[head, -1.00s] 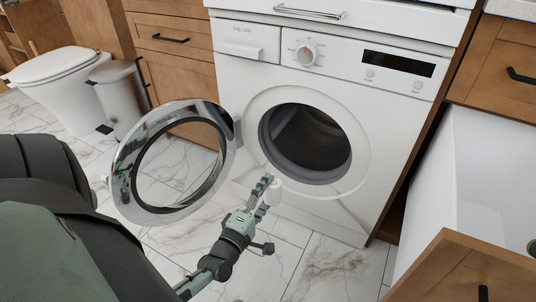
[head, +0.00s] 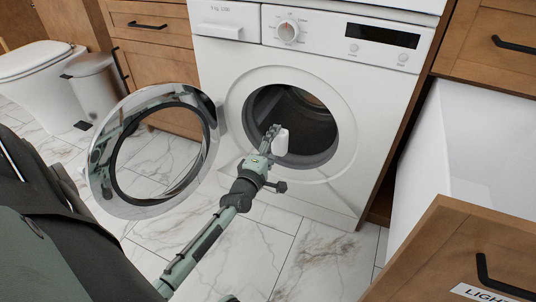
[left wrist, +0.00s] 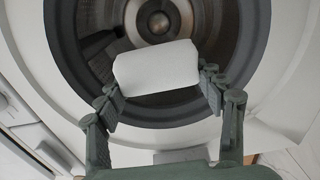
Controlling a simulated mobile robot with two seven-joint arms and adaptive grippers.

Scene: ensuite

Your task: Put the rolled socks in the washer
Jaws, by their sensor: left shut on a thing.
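The rolled socks (left wrist: 157,68) are a white roll held between the fingers of my left gripper (left wrist: 162,92) in the left wrist view. In the head view the white roll (head: 280,142) shows at the tip of my left gripper (head: 271,138), in front of the lower part of the washer opening. The washer (head: 230,75) is white and its round door (head: 98,188) stands swung open to the left. In the left wrist view the dark drum (left wrist: 120,22) lies behind the roll. My right gripper is not in view.
An open wooden drawer (head: 440,255) with a white inside and a partly seen label stands at the right. Marble floor (head: 260,235) lies clear in front of the washer.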

